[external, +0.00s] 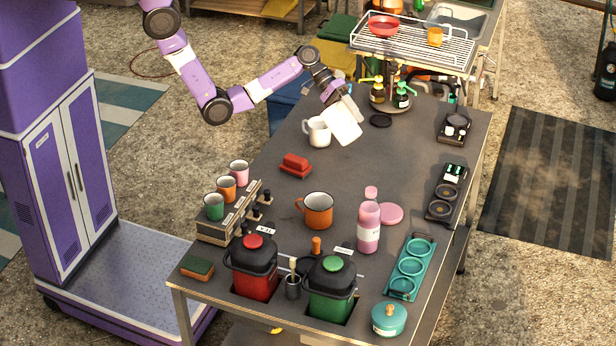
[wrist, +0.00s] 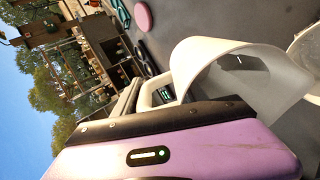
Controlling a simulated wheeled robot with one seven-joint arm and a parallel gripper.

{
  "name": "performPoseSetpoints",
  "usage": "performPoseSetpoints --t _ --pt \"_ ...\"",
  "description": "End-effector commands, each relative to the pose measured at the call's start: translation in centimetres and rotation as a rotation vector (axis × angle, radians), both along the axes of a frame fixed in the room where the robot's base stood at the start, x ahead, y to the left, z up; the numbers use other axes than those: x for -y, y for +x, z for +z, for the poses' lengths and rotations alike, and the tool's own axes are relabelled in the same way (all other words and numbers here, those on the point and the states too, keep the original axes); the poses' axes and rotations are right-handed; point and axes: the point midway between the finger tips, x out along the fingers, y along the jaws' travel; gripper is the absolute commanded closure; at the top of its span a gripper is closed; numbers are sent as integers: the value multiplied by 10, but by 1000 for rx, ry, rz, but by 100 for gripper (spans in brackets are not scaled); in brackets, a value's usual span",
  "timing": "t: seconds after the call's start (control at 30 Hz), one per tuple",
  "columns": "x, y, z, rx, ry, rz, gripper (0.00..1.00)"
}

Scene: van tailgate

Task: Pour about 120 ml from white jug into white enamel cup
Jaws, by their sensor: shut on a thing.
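The white jug (external: 343,124) is held tilted above the table at the far left. My gripper (external: 346,101) is shut on its handle. In the wrist view the jug (wrist: 262,75) fills the right part, its curved wall and handle showing beside my gripper (wrist: 150,100). The white enamel cup (external: 318,133) stands upright on the table, just left of the jug, which overlaps it slightly in the external view. A pale rim, likely the cup (wrist: 308,55), shows at the wrist view's right edge. No stream of liquid can be made out, and the cup's contents are hidden.
A red butter dish (external: 295,165) and an orange mug (external: 315,210) stand nearer the front. Pump bottles (external: 401,98) stand on a round tray behind the jug. The table's middle is clear.

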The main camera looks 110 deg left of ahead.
Motion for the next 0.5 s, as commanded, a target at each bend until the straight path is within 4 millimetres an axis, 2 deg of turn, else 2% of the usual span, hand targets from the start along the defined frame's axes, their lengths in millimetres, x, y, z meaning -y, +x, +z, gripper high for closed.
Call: performPoseSetpoints --t 0.33,0.5 --pt "3 7 -10 -102 46 -1 100" --pt "6 12 -23 -187 86 -1 100"
